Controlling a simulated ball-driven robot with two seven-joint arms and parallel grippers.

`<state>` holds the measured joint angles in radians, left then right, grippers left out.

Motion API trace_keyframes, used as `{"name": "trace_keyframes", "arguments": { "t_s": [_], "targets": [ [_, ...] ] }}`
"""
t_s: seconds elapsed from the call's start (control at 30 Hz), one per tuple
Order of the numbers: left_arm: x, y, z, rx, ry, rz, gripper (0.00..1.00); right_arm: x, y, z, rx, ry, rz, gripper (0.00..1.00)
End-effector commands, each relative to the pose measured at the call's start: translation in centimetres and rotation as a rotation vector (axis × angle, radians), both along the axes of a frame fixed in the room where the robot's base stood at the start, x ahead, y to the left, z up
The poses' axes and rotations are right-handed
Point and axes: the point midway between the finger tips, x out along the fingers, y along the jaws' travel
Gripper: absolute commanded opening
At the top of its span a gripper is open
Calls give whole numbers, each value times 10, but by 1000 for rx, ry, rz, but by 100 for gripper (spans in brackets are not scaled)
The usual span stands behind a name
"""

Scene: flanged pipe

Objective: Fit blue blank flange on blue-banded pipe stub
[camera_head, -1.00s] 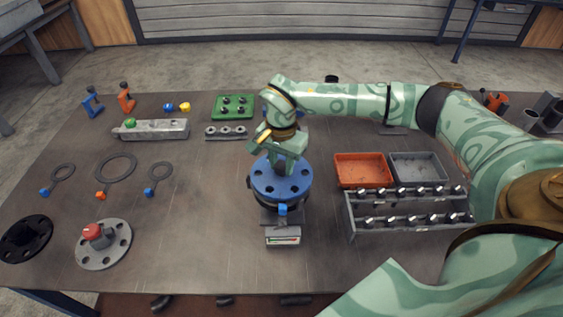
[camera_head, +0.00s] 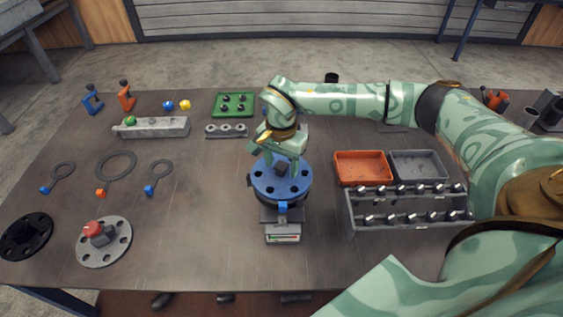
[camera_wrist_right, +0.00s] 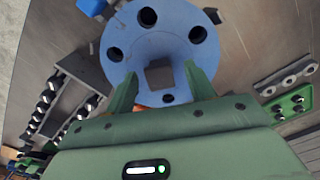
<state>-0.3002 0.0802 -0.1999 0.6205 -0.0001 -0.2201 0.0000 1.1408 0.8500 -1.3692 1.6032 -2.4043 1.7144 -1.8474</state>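The blue blank flange (camera_head: 264,183) lies flat, apparently level, on top of the dark pipe stub (camera_head: 292,201) at the table's middle. A blue tag (camera_head: 283,207) shows at the stub's front. The flange also shows in the right wrist view (camera_wrist_right: 165,42), with bolt holes and a grey square grip block (camera_wrist_right: 160,77). My right gripper (camera_head: 281,157) is above the flange. In the wrist view its fingers (camera_wrist_right: 161,72) stand apart on either side of the block, with gaps. Whether the holes line up with the stub's is hidden. My left gripper is out of view.
A small level-like gauge (camera_head: 283,233) sits in front of the stub. An orange bin (camera_head: 362,168), a grey bin (camera_head: 418,166) and a bolt rack (camera_head: 408,218) stand right. A red-knobbed grey flange (camera_head: 104,247), a black flange (camera_head: 27,235) and gasket rings (camera_head: 117,166) lie left.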

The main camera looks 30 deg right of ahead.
Motion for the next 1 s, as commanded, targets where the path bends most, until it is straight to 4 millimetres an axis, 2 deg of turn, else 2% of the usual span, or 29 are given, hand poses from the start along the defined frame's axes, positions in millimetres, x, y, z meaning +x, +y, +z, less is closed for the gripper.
{"name": "trace_keyframes", "arguments": {
  "t_s": [0.17,0.27,0.37,0.7,0.83,1.0],
  "targets": [
    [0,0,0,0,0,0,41,-1,0,0,-1,2,0,54],
    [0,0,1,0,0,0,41,0,0,7,-1,0,1,54],
    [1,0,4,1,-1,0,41,1,0,25,-1,-3,1,54],
    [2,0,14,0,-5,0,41,1,0,117,-1,-4,0,54],
    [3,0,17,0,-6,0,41,0,0,143,0,-4,0,54],
    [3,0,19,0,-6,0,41,0,0,161,-1,0,0,54]
  ]
}}
